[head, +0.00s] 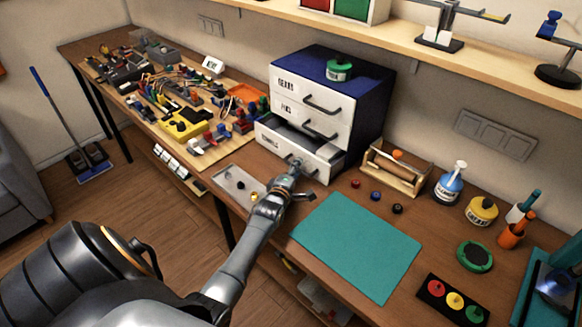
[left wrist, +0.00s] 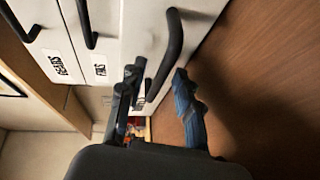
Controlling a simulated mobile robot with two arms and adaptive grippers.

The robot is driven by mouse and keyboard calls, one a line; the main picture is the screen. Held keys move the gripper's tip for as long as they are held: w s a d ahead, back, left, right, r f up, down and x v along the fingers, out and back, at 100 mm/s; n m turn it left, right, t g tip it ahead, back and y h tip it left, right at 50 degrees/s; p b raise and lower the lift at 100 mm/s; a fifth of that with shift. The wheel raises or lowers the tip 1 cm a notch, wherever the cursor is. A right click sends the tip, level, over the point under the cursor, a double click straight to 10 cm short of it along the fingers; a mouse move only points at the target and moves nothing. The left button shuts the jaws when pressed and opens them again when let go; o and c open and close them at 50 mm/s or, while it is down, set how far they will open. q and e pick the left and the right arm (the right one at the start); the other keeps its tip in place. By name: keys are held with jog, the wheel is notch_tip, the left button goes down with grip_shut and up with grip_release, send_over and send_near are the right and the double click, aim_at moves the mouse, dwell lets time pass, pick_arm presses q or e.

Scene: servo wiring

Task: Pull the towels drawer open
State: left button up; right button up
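The white drawer unit with a blue top (head: 375,85) stands on the bench against the wall. Its top drawer, labelled GEARS (head: 310,95), and the middle drawer, labelled PINS (head: 300,115), are shut. The bottom drawer (head: 318,160) stands partly open, with its grey inside showing; its label is hard to read. My left gripper (head: 298,167) is at that drawer's front. In the left wrist view, the fingers of my left gripper (left wrist: 160,95) are apart, with the dark bottom handle (left wrist: 174,40) reaching between them; a gap shows beside the right finger. My right gripper is not in view.
A wooden holder (head: 393,172) stands right of the unit. Wired parts fill the bench's left side.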

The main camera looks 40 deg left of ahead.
pick_arm(q)
jog(key=v, duration=1.1)
jog(key=shift+s+d, duration=0.1)
jog(key=shift+s, duration=0.1)
